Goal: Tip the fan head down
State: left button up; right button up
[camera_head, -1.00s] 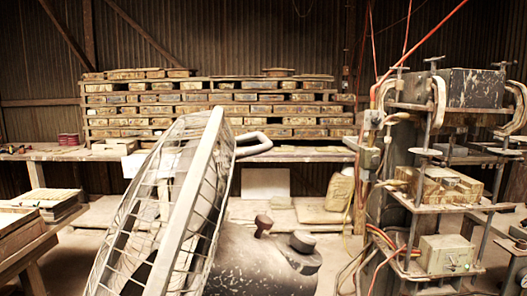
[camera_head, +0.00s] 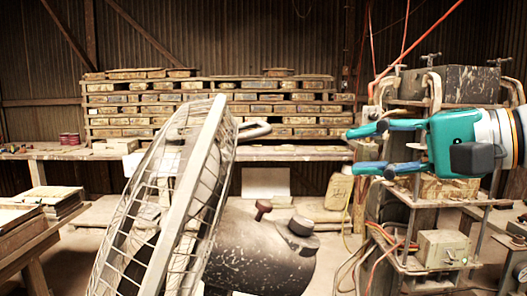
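The fan head (camera_head: 192,185) stands large in the front middle, its wire cage seen nearly edge-on and leaning, with the top to the right. Its dark, worn housing (camera_head: 255,250) is to the right of the cage. A grey handle (camera_head: 256,131) sticks out behind the upper rim. A dark red knob (camera_head: 263,208) and a round grey knob (camera_head: 301,226) sit on the housing. My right gripper (camera_head: 354,150) comes in from the right, teal with two blue fingers spread apart. It is open and empty, right of the fan and apart from it in the picture. My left gripper is out of view.
A press rack (camera_head: 440,262) with clamps and cables stands at the right, partly behind my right gripper. A side table (camera_head: 30,240) with trays is at the left.

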aim_at(264, 127)
jog(key=s+r+n+y, duration=0.1)
jog(key=s+r, duration=0.4)
jog(key=p+x, duration=0.1)
jog(key=x, duration=1.6)
jog(key=shift+a+f+p, duration=0.1)
jog(key=shift+p, duration=0.25)
jog(key=shift+s, duration=0.1)
grip_shut()
